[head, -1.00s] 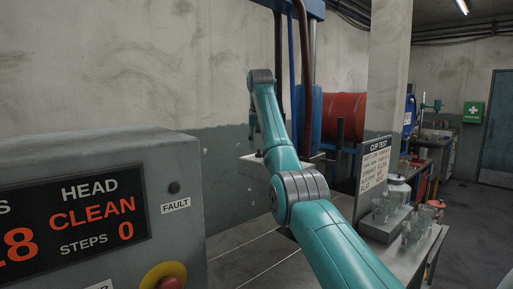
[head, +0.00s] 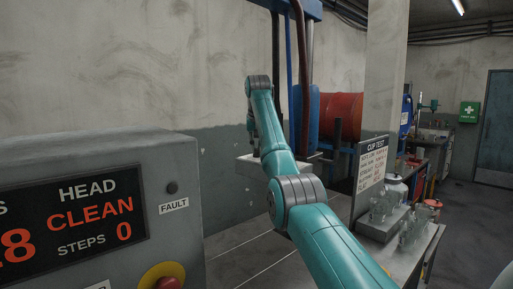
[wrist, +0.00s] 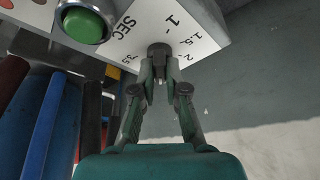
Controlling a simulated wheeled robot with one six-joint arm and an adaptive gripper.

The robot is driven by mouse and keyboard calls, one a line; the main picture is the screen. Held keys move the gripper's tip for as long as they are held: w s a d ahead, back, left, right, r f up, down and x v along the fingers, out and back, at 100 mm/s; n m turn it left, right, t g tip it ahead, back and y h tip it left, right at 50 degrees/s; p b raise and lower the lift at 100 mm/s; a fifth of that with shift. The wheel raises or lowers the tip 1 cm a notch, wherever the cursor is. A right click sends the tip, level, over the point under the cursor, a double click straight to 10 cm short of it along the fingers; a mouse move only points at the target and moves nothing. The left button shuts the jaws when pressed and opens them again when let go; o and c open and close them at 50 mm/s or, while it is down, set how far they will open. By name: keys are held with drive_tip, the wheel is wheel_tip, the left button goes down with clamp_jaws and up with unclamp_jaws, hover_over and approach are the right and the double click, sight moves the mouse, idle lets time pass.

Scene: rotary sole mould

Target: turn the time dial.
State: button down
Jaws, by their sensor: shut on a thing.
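The time dial's knob (wrist: 160,49) shows in the wrist view as a dark round end between my fingertips. It sits on a white scale plate (wrist: 128,37) marked SEC, with 1, 1.5, 2 and further numbers around it. My gripper (wrist: 160,72) is shut on the knob, and its fingers hide much of it. In the head view my arm reaches away to a pale box (head: 246,166) beside the press. My fingers and the dial cannot be made out there.
A green button (wrist: 84,23) sits left of the dial. A grey console (head: 172,217) with a red readout stands at left in the head view. A bench with glass cups (head: 414,232) stands at right, near my arm.

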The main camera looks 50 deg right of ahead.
drive_tip(key=shift+n, duration=0.3)
drive_tip(key=n, duration=0.2)
drive_tip(key=n+t+y, duration=0.1)
drive_tip(key=n, duration=0.1)
drive_tip(key=shift+s+d+n+y, duration=0.1)
drive_tip(key=shift+d+n+y, duration=0.05)
drive_tip(key=shift+n+y, duration=0.15)
drive_tip(key=n+y, duration=0.1)
drive_tip(key=n, duration=0.3)
drive_tip(key=shift+n+t+y, duration=0.3)
drive_tip(key=shift+n+y, duration=0.1)
drive_tip(key=c, duration=1.2)
unclamp_jaws()
